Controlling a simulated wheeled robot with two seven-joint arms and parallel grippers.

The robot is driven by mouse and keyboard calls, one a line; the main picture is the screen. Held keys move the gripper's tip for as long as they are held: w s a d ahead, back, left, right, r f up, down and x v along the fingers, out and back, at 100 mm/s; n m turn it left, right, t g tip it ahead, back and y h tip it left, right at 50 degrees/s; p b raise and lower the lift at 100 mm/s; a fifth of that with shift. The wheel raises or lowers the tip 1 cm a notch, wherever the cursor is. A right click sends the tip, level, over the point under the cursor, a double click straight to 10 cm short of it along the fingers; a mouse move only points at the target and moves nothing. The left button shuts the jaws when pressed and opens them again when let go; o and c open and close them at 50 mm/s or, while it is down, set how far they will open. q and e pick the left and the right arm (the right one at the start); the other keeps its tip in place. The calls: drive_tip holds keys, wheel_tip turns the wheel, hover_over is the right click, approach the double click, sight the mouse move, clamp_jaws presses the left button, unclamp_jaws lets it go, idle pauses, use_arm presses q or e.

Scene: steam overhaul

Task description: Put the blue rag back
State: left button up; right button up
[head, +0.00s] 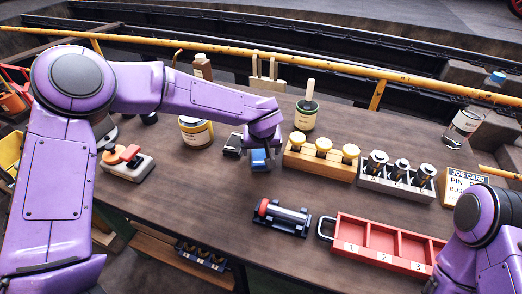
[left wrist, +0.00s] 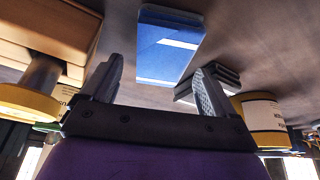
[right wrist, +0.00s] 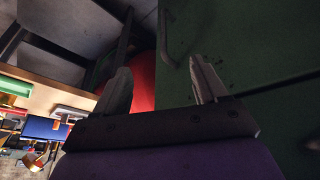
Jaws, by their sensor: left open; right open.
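The blue rag (head: 259,161) is a small folded block on the workbench, below my left gripper (head: 262,146). In the left wrist view the blue rag (left wrist: 168,45) shows beyond and between the two fingertips. The left gripper (left wrist: 158,78) is open, with nothing held. A dark grey layered block (head: 233,146) lies just left of the rag; it also shows in the left wrist view (left wrist: 222,82). My right gripper (right wrist: 160,76) is open and empty, facing a dark green panel (right wrist: 250,60); its fingers are out of the head view.
A wooden rack with yellow-topped pieces (head: 305,163) stands right of the rag. A yellow-labelled tin (head: 196,133) and a green jar (head: 306,116) stand behind. A red numbered tray (head: 333,242) and a dark holder with a red-ended cylinder (head: 283,218) are in front.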

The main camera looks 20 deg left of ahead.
use_arm(q)
drive_tip(key=v, duration=1.1)
